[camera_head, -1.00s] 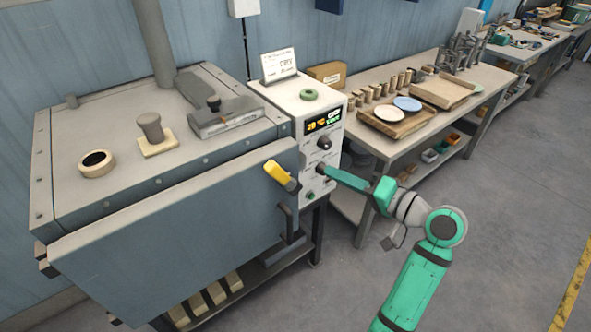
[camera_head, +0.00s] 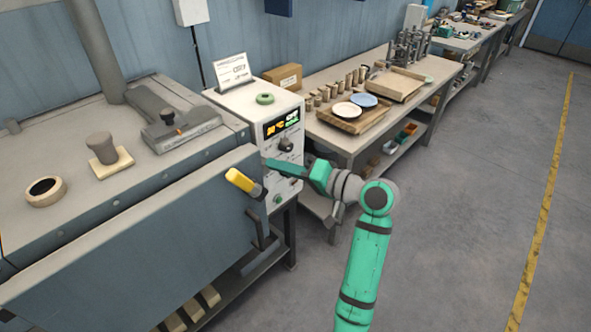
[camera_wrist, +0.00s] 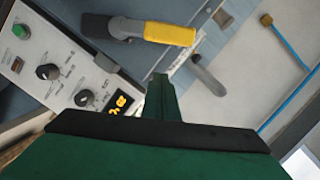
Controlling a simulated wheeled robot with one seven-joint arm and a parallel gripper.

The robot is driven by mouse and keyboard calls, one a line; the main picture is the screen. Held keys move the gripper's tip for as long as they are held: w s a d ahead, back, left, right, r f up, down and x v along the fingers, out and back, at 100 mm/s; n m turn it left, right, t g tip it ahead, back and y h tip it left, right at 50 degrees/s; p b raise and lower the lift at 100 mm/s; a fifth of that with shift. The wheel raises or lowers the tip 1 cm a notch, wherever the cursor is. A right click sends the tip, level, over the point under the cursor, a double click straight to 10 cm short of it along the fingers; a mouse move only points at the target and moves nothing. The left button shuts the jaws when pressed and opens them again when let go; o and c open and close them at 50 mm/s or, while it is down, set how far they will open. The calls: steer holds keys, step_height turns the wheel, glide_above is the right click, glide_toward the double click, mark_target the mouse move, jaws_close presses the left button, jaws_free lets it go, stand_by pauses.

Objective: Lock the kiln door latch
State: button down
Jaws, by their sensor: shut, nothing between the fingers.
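The kiln door latch has a yellow handle (camera_head: 240,181) on a dark pivot at the door's upper right corner. In the head view it slants, with its yellow end up and to the left. In the wrist view the yellow handle (camera_wrist: 168,34) lies sideways beyond my fingers. The kiln door (camera_head: 150,240) is the blue-grey front panel and looks closed, though its seam is hard to judge. My gripper (camera_head: 268,163) is shut and empty, in front of the control panel, right of and above the latch. In the wrist view my gripper (camera_wrist: 161,78) points toward the latch without touching it.
The control panel (camera_head: 284,140) with knobs and a lit display stands right of the latch. A dark door handle (camera_head: 257,230) sits below it. A workbench (camera_head: 390,105) with plates and jars stands behind my arm. The floor at right is clear.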

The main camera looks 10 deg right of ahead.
mark_target(244, 183)
steer(key=shift+a+f, duration=0.4)
steer(key=shift+a, duration=0.45)
steer(key=shift+a+f, duration=0.35)
steer(key=shift+a, duration=0.45)
steer(key=shift+a+f, duration=0.4)
steer(key=shift+a, duration=0.45)
